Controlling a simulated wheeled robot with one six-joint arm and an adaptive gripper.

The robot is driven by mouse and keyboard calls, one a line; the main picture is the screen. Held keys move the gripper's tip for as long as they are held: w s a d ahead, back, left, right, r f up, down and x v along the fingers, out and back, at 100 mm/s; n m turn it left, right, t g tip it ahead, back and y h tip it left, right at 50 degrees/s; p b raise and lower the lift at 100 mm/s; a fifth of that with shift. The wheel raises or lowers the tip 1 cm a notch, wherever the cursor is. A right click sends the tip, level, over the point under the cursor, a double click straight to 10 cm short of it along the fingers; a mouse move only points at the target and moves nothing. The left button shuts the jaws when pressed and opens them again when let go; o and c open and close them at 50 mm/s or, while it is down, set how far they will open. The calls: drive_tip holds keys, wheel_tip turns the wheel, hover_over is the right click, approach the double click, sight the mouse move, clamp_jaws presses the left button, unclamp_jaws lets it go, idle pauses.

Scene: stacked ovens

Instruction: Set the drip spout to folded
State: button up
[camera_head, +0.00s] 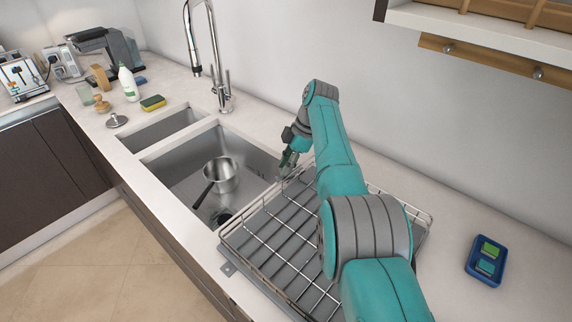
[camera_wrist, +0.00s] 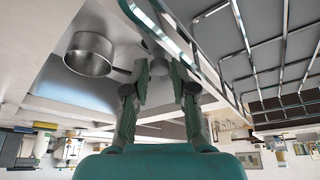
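A wire dish rack (camera_head: 262,222) stands on the counter right of the sink, over a grey tray. A small grey tab (camera_head: 228,268) sticks out at its near left corner; I cannot tell whether this is the drip spout. No other part is clearly a spout. My gripper (camera_head: 286,162) is at the rack's far left corner, by the sink edge. In the wrist view my gripper (camera_wrist: 160,68) shows two fingers apart with nothing clearly held between them. The rack's wire rim (camera_wrist: 172,35) passes close by the fingertips; contact cannot be told.
The sink (camera_head: 182,178) holds a metal pot (camera_head: 221,175), also in the wrist view (camera_wrist: 90,53). A tall faucet (camera_head: 223,92) stands behind it. A blue tray (camera_head: 486,260) with green blocks lies to the right. A wooden-railed shelf (camera_head: 490,35) hangs above.

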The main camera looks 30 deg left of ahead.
drive_tip(key=shift+o, duration=0.9)
